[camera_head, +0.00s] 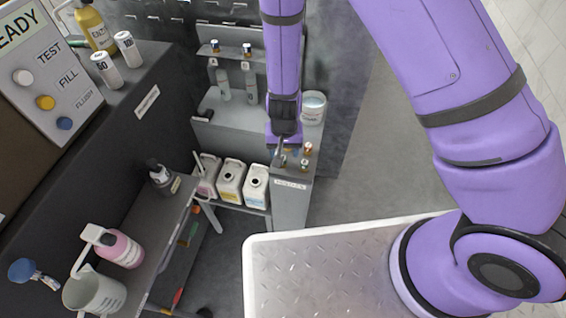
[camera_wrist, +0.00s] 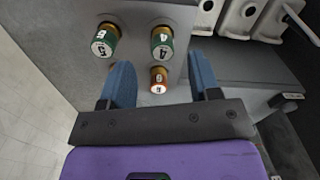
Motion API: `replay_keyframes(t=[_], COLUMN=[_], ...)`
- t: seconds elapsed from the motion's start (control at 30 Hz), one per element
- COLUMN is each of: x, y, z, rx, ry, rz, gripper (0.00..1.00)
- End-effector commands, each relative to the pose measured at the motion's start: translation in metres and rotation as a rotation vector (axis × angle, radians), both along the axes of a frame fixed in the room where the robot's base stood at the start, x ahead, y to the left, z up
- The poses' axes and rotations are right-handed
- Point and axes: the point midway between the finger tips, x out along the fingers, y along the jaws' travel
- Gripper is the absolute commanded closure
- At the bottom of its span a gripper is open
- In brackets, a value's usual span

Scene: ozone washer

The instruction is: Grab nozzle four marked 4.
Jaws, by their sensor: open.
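Nozzle four (camera_wrist: 162,43), with a green band and a white end marked 4, stands on a grey panel (camera_wrist: 140,22) in the wrist view. My gripper (camera_wrist: 162,72) is open, its two blue fingers spread wide and empty. A green-banded nozzle marked 5 (camera_wrist: 105,40) is left of nozzle four. In the head view my gripper (camera_head: 283,148) is over the grey nozzle stand (camera_head: 290,205), partly hiding its top.
White jugs (camera_head: 230,182) stand on a low shelf left of the stand; they also show top right in the wrist view (camera_wrist: 240,15). A white tub (camera_head: 313,106) is behind my gripper. A bottle shelf (camera_head: 225,125) is behind left. Floor (camera_head: 385,150) right of the stand is clear.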

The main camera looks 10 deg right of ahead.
Motion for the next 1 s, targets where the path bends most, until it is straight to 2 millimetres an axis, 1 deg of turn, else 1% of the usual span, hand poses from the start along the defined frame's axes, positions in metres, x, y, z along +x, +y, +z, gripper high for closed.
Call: replay_keyframes(t=[0.1,0.2,0.3,0.4,0.6,0.63,0.67,0.7,0.77,0.8,0.87,1.0], x=[0.0,0.0,0.0,0.0,0.0,0.0,0.0,0.0,0.0,0.0,0.0,0.0], y=[0.002,0.002,0.002,0.003,0.003,0.003,0.003,0.003,0.003,0.003,0.003,0.003], z=[-0.018,-0.03,-0.039,-0.043,-0.043,-0.043,-0.043,-0.043,-0.043,-0.043,-0.043,-0.043], rx=[-0.001,-0.001,-0.001,0.0,0.0,0.0,0.0,0.0,0.0,0.0,0.0,0.0], ry=[0.003,0.003,0.001,0.001,0.0,0.0,0.0,0.0,0.0,0.0,0.0,0.0], rz=[-0.002,-0.002,-0.003,-0.002,-0.001,-0.001,-0.001,-0.001,-0.001,-0.001,-0.001,-0.001], gripper=[0.43,0.43,0.43,0.43,0.43,0.46,0.53,0.62,0.76,0.85,0.98,0.98])
